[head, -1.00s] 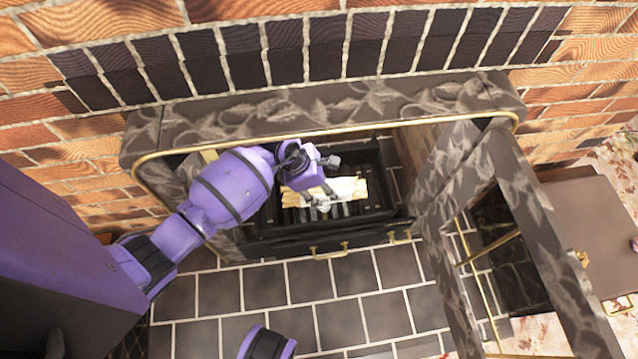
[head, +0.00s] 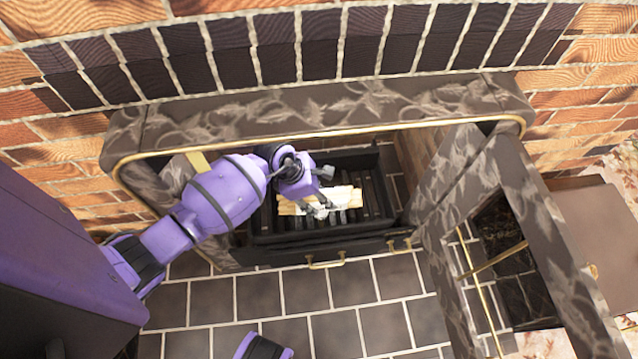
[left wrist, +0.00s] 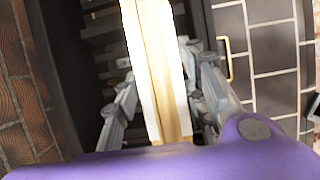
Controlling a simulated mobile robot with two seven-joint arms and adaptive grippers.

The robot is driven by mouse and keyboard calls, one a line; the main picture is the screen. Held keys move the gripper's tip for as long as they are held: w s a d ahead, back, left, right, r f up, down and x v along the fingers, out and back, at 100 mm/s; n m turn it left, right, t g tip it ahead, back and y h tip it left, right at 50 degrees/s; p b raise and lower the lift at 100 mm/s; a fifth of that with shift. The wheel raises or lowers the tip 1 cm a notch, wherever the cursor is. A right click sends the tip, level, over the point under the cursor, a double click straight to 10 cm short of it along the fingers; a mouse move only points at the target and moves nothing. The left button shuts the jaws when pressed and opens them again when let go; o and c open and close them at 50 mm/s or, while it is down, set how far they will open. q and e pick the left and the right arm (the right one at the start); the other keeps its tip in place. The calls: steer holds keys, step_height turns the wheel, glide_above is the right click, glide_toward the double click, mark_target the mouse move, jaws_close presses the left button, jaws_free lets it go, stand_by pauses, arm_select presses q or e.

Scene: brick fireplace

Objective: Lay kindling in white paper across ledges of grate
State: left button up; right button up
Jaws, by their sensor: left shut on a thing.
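The kindling in white paper (head: 345,197) is a pale wooden bundle with a white wrap round its middle. It lies level over the black grate (head: 372,217) inside the fireplace. My left gripper (head: 322,207) reaches in from the left and is shut on the bundle. In the left wrist view the kindling (left wrist: 158,65) runs lengthwise between the two fingers (left wrist: 155,95), with dark grate bars below. I cannot tell whether the bundle touches the grate's ledges. My right gripper is not in view; only a purple piece of my arm shows at the bottom edge.
A marble-patterned surround with brass trim (head: 330,136) frames the opening. An open marble-patterned door (head: 545,235) stands at the right. Brass handles (head: 327,262) sit on the grate's front. The dark tiled floor (head: 300,300) before it is clear.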

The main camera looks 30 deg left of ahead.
arm_select(q)
steer(key=shift+f+b, duration=0.3)
steer(key=shift+f, duration=0.3)
steer(key=o, duration=1.4)
